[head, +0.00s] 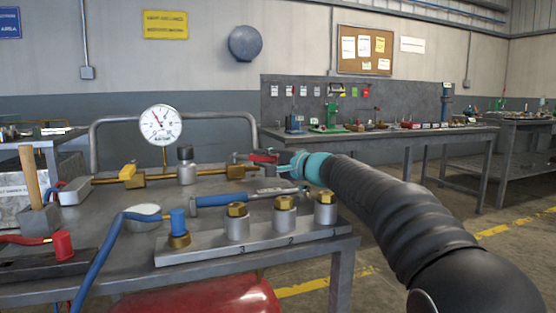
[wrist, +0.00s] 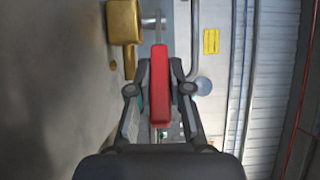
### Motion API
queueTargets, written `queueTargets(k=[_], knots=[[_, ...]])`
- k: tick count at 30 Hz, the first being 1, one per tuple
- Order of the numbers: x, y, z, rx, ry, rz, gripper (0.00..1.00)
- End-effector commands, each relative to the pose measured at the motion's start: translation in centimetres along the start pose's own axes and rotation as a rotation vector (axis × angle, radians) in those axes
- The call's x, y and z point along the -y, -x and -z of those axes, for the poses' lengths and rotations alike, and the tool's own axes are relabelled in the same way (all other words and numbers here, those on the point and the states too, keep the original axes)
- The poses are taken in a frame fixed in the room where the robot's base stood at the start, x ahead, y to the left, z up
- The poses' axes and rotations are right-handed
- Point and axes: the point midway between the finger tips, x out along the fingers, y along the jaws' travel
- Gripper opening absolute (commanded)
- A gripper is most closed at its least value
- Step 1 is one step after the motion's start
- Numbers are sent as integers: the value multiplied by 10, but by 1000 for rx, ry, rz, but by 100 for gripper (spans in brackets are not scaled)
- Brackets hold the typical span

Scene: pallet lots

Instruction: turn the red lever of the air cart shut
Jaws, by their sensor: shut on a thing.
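The red lever (wrist: 159,88) sits between the two fingers of my gripper (wrist: 160,95) in the wrist view, which are closed on it from both sides. In the head view my gripper (head: 292,163) reaches in from the right to the red lever (head: 262,157) at the right end of the brass pipe (head: 216,173). Part of the lever is hidden behind the gripper there. A brass fitting (wrist: 124,22) shows beside the lever in the wrist view. The air cart (head: 330,244) has a grey top. A round white gauge (head: 160,125) stands on the pipe.
A metal block (head: 200,250) with several brass-topped fittings stands at the cart's front. A blue-handled tool (head: 222,199) lies behind it, below my gripper. A blue hose (head: 100,255) and a red-capped fitting (head: 63,245) are at the left. A workbench (head: 400,134) stands behind.

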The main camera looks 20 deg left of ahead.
Motion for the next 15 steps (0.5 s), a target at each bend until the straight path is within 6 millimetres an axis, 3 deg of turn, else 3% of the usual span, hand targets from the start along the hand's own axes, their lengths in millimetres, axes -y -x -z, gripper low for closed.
queueTargets(k=[8,9,12,15], knots=[[0,3,2,3,0,1,0],[0,4,3,1,0,1,21],[0,6,7,-5,0,0,44],[0,9,11,-13,0,0,44]])
